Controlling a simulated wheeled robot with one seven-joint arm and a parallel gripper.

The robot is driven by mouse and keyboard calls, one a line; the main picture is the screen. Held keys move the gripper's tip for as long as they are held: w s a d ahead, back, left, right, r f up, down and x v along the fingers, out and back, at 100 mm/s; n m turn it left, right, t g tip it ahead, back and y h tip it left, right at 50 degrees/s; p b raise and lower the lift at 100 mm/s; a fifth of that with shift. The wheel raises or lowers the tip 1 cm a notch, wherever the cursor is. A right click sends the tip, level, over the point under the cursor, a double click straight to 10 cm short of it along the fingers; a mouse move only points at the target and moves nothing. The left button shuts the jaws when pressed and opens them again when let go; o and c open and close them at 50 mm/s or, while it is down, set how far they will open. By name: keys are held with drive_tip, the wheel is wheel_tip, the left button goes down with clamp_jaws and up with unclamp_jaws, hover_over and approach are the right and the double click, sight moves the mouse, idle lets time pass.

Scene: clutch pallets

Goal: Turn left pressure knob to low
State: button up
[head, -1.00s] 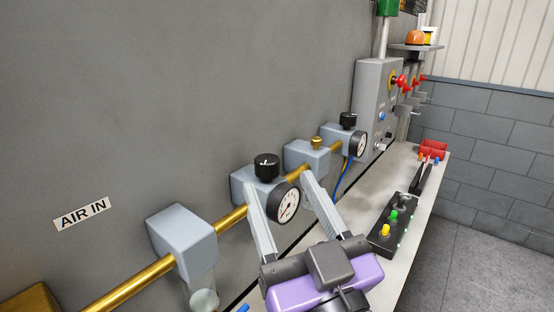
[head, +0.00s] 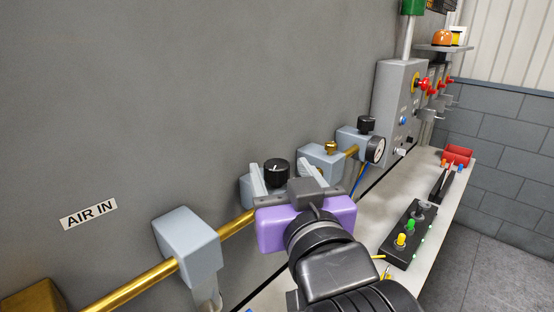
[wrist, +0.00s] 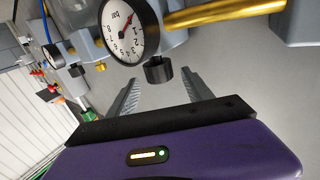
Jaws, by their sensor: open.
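The left pressure knob (head: 276,172) is a black round knob with a white mark, on a grey regulator block on the brass pipe. It also shows in the wrist view (wrist: 158,70), beside a round white bar gauge (wrist: 130,28) with a red needle. My gripper (head: 280,164), with a purple body and grey fingers, is open. One finger is to the left of the knob and the other to its right in the head view. In the wrist view the knob lies between the fingertips (wrist: 160,74), with gaps visible. The gripper body hides this gauge in the head view.
A second black knob (head: 366,124) with a gauge (head: 376,150) is further right along the pipe (head: 140,283). A grey filter block (head: 188,245) is at left. A black button box (head: 408,234) lies on the bench ledge. A grey control box (head: 398,100) stands at the back right.

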sight(281, 171)
drive_tip(key=shift+x, duration=1.6)
clamp_jaws()
drive_tip(key=shift+n+y+p, duration=0.3)
drive_tip(key=shift+y, duration=0.2)
